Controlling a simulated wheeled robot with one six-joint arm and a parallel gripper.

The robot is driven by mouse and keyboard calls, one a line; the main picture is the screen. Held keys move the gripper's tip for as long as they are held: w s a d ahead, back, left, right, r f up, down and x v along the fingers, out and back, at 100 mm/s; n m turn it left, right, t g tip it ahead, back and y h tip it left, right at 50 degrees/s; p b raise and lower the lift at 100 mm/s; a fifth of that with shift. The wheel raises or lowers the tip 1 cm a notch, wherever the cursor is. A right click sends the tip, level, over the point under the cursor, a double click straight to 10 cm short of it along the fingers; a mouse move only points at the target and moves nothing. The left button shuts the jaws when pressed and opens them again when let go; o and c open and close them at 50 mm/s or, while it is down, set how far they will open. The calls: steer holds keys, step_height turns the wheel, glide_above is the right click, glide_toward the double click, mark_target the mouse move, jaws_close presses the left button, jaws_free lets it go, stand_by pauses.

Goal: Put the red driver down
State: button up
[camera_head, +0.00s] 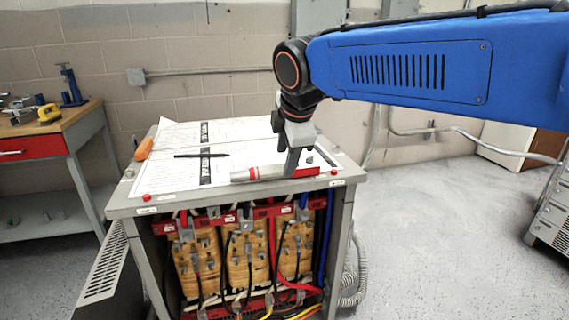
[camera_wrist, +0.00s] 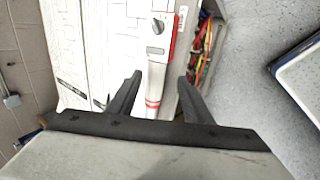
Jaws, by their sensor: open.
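A pale, rod-shaped tool with red bands (camera_head: 256,173), seemingly the red driver, lies flat near the front edge of the transformer cabinet's top. It also shows in the wrist view (camera_wrist: 154,98), lying lengthwise between the fingers. My gripper (camera_head: 291,170) reaches down over its right part, fingertips close to the cabinet top. In the wrist view my gripper (camera_wrist: 160,88) is open, with one finger on each side of the tool and gaps beside it. The fingers and palm hide part of the tool. Whether it touches the top all along cannot be told.
The cabinet top (camera_head: 225,132) carries printed sheets, a thin black tool (camera_head: 201,155) and an orange-handled thing (camera_head: 144,149). Red knobs sit along its front edge. Coils and cables fill the open front.

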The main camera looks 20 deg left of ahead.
steer(key=v, duration=0.8)
steer(key=shift+d+r, duration=0.1)
steer(key=shift+r, duration=0.05)
steer(key=s+d+f+m+h, duration=0.1)
steer(key=d+f+m, duration=0.25)
steer(key=d, duration=0.55)
steer(key=d+f+m, duration=0.3)
steer(key=d+m, duration=0.1)
steer(key=d, duration=0.5)
steer(key=s+d+f+m+h, duration=0.1)
steer(key=d+f+m, duration=0.2)
steer(key=d, duration=0.6)
steer(key=s+d+f+m+h, duration=0.1)
steer(key=s+d+f+m, duration=1.2)
steer(key=s+d+f, duration=0.2)
step_height(320, 180, down, 2)
steer(key=shift+s+d+m, duration=0.35)
steer(key=shift+d, duration=0.85)
